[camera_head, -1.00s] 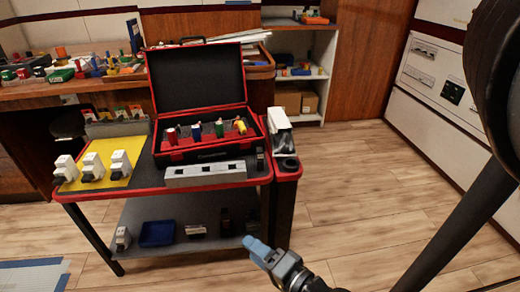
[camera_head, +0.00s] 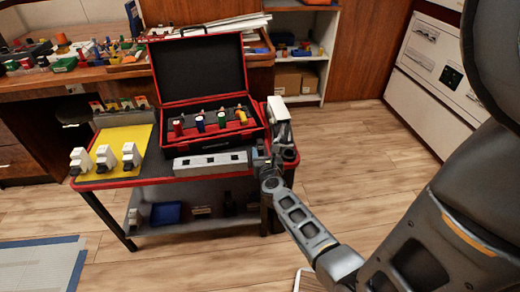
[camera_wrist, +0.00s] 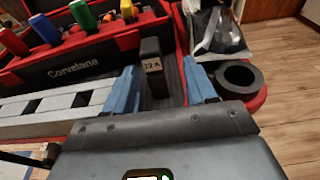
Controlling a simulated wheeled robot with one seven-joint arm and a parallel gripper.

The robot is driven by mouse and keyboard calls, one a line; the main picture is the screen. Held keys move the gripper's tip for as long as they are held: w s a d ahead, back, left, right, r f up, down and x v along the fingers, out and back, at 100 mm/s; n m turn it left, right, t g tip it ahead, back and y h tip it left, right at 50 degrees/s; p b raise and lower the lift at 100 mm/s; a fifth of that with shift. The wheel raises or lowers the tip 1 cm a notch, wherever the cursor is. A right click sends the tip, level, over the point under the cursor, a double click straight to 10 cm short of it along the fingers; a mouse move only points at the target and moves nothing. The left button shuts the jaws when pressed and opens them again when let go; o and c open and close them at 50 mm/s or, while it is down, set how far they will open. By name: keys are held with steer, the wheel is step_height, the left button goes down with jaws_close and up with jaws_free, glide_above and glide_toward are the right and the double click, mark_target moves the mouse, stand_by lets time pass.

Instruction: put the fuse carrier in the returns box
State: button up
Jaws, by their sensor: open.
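A small black upright block with a pale "13 A" label, which looks like the fuse carrier (camera_wrist: 152,66), stands on the cart top beside the black and red case. My gripper (camera_wrist: 160,88) is open, with one blue finger on each side of the block in the wrist view. I cannot tell whether either finger touches it. In the head view my gripper (camera_head: 262,160) is at the cart's right end and mostly hides the block. A blue open bin (camera_head: 167,214) sits on the lower shelf; I cannot tell whether it is the returns box.
The open case (camera_head: 207,141) holds several coloured handles. A grey slotted strip (camera_head: 210,162) lies in front of it. A black ring-shaped holder (camera_wrist: 238,78) and a clear bag (camera_wrist: 215,32) are just right of my fingers. White breakers (camera_head: 104,157) stand at left.

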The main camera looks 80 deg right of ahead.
mark_target(259, 143)
steer(key=x, duration=0.4)
steer(key=r+x, duration=0.1)
steer(key=x, duration=0.1)
steer(key=shift+w+b, duration=0.35)
steer(key=shift+a, duration=0.1)
jaws_close()
